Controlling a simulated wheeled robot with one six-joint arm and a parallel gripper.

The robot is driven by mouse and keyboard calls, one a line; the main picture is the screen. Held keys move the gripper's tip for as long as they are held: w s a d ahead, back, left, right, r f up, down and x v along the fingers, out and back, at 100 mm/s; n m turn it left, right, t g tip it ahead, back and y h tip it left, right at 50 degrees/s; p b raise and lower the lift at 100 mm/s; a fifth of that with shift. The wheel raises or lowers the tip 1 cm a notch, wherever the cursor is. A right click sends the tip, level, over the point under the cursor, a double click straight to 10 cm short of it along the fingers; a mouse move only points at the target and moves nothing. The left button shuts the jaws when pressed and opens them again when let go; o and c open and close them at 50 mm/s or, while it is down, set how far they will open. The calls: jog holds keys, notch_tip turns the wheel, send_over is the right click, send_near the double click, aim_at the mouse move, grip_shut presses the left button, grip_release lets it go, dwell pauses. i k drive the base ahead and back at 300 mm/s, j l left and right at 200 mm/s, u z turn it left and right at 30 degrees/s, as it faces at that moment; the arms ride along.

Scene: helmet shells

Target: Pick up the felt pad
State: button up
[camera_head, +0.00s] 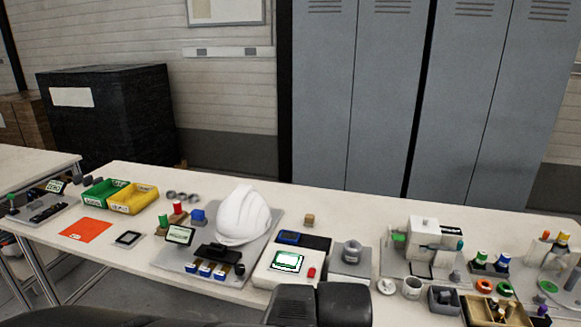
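A flat orange square (85,229) lies on the left part of the long white table, near its front edge. It looks like soft sheet material and may be the felt pad, but I cannot tell for sure. A small dark flat square with a pale border (128,238) lies to its right, apart from it. Nothing rests on the orange square. My gripper cannot be made out; only dark parts of my own body show at the bottom edge.
Green (103,192) and yellow (133,199) bins stand behind the orange square. A white helmet shell (242,215) sits on a grey board to the right. Fixtures, cups and small parts crowd the table's right side. Grey lockers (385,90) stand behind.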

aim_at(310, 220)
jog(key=i+j, duration=0.2)
jog(key=i, duration=0.25)
jog(key=i+j, duration=0.2)
jog(key=i, duration=0.25)
